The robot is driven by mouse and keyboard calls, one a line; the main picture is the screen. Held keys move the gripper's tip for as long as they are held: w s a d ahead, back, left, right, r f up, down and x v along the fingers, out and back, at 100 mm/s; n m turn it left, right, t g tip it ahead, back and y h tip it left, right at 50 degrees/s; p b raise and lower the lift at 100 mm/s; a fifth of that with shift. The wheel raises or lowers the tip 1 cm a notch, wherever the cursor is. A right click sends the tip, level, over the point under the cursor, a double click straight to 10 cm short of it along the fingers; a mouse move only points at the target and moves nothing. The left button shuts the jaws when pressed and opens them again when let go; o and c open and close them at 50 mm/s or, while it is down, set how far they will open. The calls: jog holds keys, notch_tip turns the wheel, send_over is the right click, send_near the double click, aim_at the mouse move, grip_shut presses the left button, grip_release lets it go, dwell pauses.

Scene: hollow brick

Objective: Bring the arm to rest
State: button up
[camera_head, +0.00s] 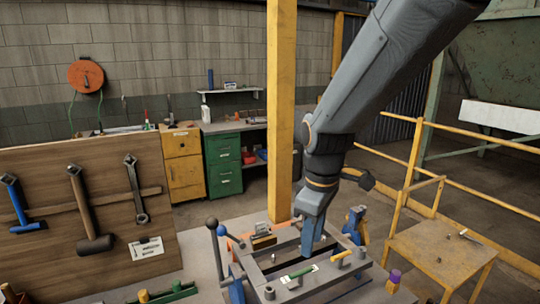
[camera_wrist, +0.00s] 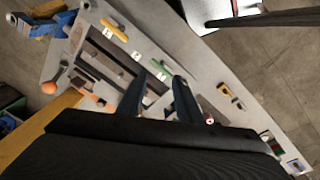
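My arm (camera_head: 385,65) reaches down from the upper right of the head view, over a grey workbench (camera_head: 195,262). My gripper (camera_head: 312,245) points down over a grey slotted frame (camera_head: 345,280) on that bench. In the wrist view my gripper (camera_wrist: 160,82) shows two dark fingers spread apart, with the bench visible between them and nothing held. I cannot tell exactly how high the fingertips are above the frame.
On the frame lie a green-handled piece (camera_head: 303,271) and a yellow-handled piece (camera_head: 341,256). Upright levers (camera_head: 214,240) stand at its left, a blue clamp (camera_head: 355,222) behind. A yellow post (camera_head: 281,110) rises close left of my arm. A yellow table (camera_head: 440,255) is at right.

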jog(key=s+d+f+m+t, duration=0.1)
jog(key=s+d+f+m, duration=0.6)
jog(key=d+m, duration=0.4)
notch_tip(320, 180, down, 12)
jog(key=w+a+g+b, duration=0.1)
jog(key=b, duration=1)
jog(key=shift+w+m+b, duration=0.2)
jog(key=shift+m+b, duration=0.1)
jog(key=shift+r, duration=0.1)
